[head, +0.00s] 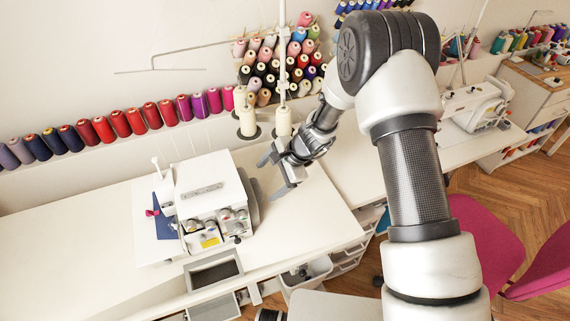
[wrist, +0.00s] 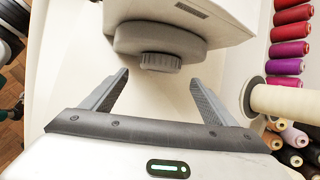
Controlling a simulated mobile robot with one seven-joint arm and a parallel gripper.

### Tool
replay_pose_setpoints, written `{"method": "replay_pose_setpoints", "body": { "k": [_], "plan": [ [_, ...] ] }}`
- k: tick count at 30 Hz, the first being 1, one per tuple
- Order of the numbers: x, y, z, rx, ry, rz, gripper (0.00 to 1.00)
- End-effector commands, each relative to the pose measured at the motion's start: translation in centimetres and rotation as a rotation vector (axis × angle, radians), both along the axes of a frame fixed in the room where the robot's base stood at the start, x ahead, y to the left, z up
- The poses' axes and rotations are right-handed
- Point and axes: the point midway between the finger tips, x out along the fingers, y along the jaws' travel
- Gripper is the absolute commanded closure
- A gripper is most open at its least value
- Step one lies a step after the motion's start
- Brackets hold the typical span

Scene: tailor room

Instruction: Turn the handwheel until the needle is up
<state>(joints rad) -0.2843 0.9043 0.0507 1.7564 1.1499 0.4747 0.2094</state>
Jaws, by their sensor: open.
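The white sewing machine (head: 205,185) stands on the white table in the head view. Its grey handwheel (head: 249,198) is on its right side. In the wrist view the handwheel (wrist: 160,40) is a round grey disc with a ribbed knob (wrist: 160,62) facing me. My gripper (head: 269,178) is to the right of the machine, pointing at the handwheel. It is open and empty. In the wrist view its fingertips (wrist: 160,77) are on either side of the knob's line, apart from it and a little short of it. The needle cannot be made out in either view.
Cream thread cones (head: 247,121) stand behind my gripper; one cone (wrist: 280,101) is close to the right finger in the wrist view. Coloured spools (head: 120,123) line the wall ledge. The white table (head: 320,205) is clear right of my gripper. A grey tray (head: 213,270) is at the front edge.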

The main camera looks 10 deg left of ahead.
Motion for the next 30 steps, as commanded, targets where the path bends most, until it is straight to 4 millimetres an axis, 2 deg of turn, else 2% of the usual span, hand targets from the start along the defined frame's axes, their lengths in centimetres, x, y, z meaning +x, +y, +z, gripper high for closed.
{"method": "replay_pose_setpoints", "body": {
  "k": [1,9,15,21,30],
  "plan": [
    [0.0,-0.8,1.3,0.001,-0.003,-0.003,0.2],
    [-0.6,-4.0,6.8,-0.001,-0.004,-0.002,0.2],
    [-1.0,-5.6,9.5,0.001,-0.001,0.0,0.2],
    [-1.2,-6.2,10.4,0.0,0.002,-0.002,0.2],
    [-1.2,-6.3,10.3,0.0,0.003,-0.002,0.2]
  ]
}}
